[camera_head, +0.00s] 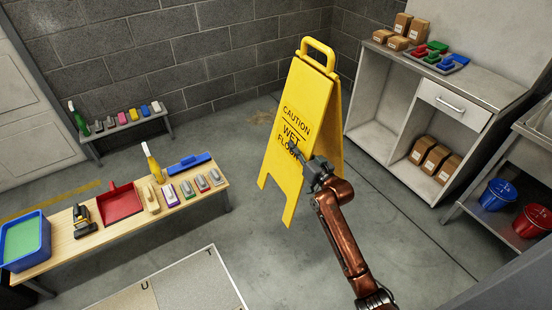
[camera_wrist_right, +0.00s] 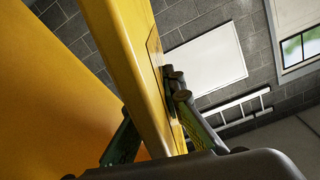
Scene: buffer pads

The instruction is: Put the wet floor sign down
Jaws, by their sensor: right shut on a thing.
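The yellow wet floor sign (camera_head: 301,105) is in the middle of the head view, opened as an A-frame with its handle up. Its front panel reads "CAUTION WET FLOOR". It leans slightly, and I cannot tell whether its feet touch the floor. My right gripper (camera_head: 308,162) is shut on the front panel's right edge, around mid-height, covering part of the lettering. In the right wrist view the yellow sign (camera_wrist_right: 125,60) runs between the two fingers of the gripper (camera_wrist_right: 158,128). My left gripper is out of view.
A wooden bench (camera_head: 125,228) at left holds a blue tub (camera_head: 25,241), a red dustpan (camera_head: 119,203) and brushes. A low shelf (camera_head: 130,125) stands at the back wall. A grey cabinet (camera_head: 398,110) stands close to the sign's right. Grey floor (camera_head: 240,240) is open between bench and sign.

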